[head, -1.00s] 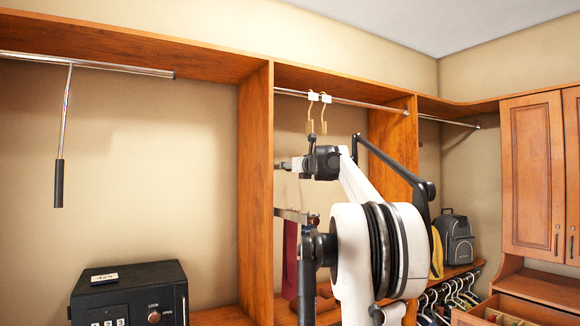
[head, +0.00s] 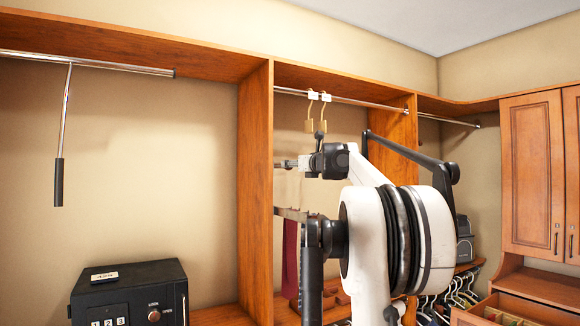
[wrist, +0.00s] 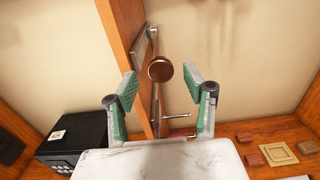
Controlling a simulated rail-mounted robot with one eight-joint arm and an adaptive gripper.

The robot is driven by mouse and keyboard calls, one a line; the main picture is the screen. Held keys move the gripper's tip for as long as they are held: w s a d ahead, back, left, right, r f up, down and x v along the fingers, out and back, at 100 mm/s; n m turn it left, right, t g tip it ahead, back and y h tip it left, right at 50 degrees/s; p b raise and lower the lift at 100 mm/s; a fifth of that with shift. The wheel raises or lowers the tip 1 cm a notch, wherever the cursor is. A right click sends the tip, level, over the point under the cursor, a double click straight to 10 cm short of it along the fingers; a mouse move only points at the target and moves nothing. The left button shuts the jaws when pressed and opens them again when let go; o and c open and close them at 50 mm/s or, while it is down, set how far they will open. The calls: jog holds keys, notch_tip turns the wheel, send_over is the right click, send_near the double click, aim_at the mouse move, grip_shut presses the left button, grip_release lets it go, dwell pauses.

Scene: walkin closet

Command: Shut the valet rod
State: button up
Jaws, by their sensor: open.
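What looks like the valet rod is the slim metal rod with a round bronze knob (wrist: 160,69), beside the wooden divider in the wrist view. The knob faces the camera and sits in the gap between my fingers, with space on both sides. My gripper (wrist: 160,80) is open, with green-padded fingers either side of the knob and apart from it. How far the knob lies beyond the fingertips is unclear. In the head view my wrist hides much of this spot right of the divider (head: 255,190).
A black safe (head: 130,292) stands left of the divider. Small wooden boxes (wrist: 249,155) lie on the shelf at lower right in the wrist view.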

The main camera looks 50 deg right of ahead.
jog(key=v, duration=0.8)
